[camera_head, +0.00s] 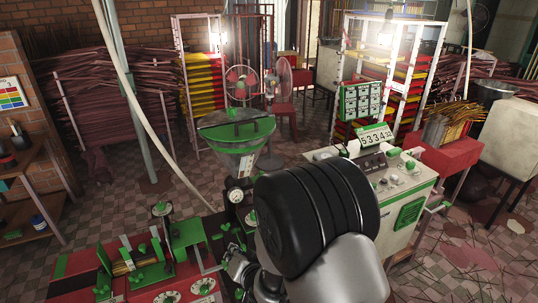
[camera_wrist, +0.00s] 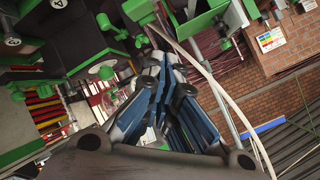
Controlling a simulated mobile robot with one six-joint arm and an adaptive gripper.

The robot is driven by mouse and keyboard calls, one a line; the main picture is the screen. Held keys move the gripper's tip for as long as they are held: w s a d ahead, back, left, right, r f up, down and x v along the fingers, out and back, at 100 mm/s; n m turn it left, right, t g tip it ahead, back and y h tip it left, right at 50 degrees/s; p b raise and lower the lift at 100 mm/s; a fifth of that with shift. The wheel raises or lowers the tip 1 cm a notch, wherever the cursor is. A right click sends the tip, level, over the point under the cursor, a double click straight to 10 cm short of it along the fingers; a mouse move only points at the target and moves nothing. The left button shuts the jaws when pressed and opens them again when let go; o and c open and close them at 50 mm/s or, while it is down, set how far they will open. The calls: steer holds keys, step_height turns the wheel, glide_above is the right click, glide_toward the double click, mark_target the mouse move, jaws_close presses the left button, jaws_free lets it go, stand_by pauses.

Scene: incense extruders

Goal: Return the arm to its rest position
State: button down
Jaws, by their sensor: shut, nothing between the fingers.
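My gripper (camera_wrist: 163,72) fills the middle of the wrist view, its blue-edged fingers drawn together with nothing between them. In the head view my arm's thick black joint and grey link rise in the lower middle. They hide most of my gripper there. The fingers point towards green and grey machine parts in the wrist view, and I see no contact with them.
A green and grey hopper (camera_head: 238,135) stands just behind my arm. A green and white control cabinet (camera_head: 405,195) with a number display is close on the right. A red and green extruder bench (camera_head: 150,265) is at lower left. Open tiled floor lies at far right.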

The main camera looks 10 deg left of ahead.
steer(key=s+d+r+g+h, duration=0.1)
steer(key=s+d+r+h, duration=0.15)
steer(key=d+r, duration=0.65)
steer(key=s+d+r+h, duration=0.2)
steer(key=d+r+h, duration=0.1)
steer(key=d+r, duration=0.55)
steer(key=s+d+r+g, duration=0.1)
steer(key=s+d, duration=0.3)
steer(key=s, duration=0.3)
steer(key=s+d+r+n+g+h, duration=0.1)
steer(key=s+d, duration=0.3)
steer(key=s, duration=0.4)
steer(key=s+d+r+g, duration=0.1)
steer(key=s+d, duration=0.3)
steer(key=s, duration=0.4)
steer(key=shift+d+g+h, duration=0.35)
steer(key=shift+d+g, duration=0.05)
steer(key=shift+g, duration=0.2)
steer(key=shift+w, duration=0.1)
